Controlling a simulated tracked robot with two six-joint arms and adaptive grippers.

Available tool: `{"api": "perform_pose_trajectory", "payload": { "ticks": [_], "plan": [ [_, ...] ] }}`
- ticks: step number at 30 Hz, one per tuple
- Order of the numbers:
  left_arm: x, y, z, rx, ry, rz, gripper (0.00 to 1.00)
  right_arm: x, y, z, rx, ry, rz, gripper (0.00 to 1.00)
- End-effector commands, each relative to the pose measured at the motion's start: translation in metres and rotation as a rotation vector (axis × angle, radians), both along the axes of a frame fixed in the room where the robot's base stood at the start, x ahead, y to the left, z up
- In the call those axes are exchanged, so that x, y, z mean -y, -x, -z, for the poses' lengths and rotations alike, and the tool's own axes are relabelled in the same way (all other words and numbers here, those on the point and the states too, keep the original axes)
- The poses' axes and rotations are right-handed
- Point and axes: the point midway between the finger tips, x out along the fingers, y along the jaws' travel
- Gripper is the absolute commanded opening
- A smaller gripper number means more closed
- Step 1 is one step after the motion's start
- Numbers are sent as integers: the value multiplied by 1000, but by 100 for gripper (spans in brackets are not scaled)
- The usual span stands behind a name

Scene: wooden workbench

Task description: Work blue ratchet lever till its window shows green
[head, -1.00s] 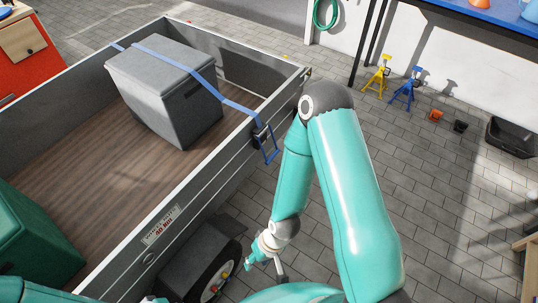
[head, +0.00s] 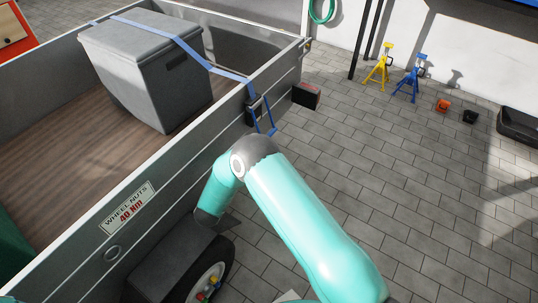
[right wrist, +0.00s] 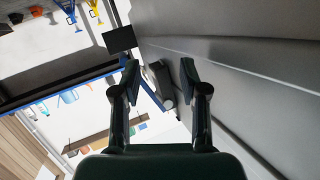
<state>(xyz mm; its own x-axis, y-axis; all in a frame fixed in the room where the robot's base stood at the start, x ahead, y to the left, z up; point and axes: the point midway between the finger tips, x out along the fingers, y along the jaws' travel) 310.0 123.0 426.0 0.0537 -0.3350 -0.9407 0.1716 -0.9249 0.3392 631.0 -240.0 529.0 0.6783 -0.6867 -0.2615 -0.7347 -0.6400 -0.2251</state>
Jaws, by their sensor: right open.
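The blue ratchet lever (head: 270,124) hangs on the outside of the trailer's side wall, below a dark ratchet body (head: 252,112) at the end of the blue strap (head: 165,38). The lever's window is too small to read, so its colour cannot be told. In the right wrist view the right gripper (right wrist: 160,72) is open. The ratchet (right wrist: 158,84) and a blue bar of the lever (right wrist: 148,92) appear between its fingers, farther off, with no clear contact. In the head view this gripper cannot be made out. My left gripper is not in view.
The strap crosses a grey lidded box (head: 140,75) in the trailer. The trailer's side wall (head: 185,165) runs along my right arm, with a wheel (head: 208,280) below. A dark lamp box (head: 306,95) juts out beyond the ratchet. The paved floor at right is largely clear.

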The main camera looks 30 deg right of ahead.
Motion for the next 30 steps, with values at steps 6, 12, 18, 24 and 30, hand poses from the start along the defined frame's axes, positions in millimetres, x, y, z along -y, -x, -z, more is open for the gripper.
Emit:
{"api": "perform_pose_trajectory", "payload": {
  "ticks": [6,12,18,24,30],
  "plan": [
    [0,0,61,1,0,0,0,6,11,13,154,149,289,43],
    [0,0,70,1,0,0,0,9,20,7,185,194,388,43],
    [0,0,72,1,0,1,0,30,13,6,186,197,396,43],
    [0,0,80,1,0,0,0,67,-2,7,186,196,395,43],
    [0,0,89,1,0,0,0,108,-19,7,189,195,394,43]
  ]
}}
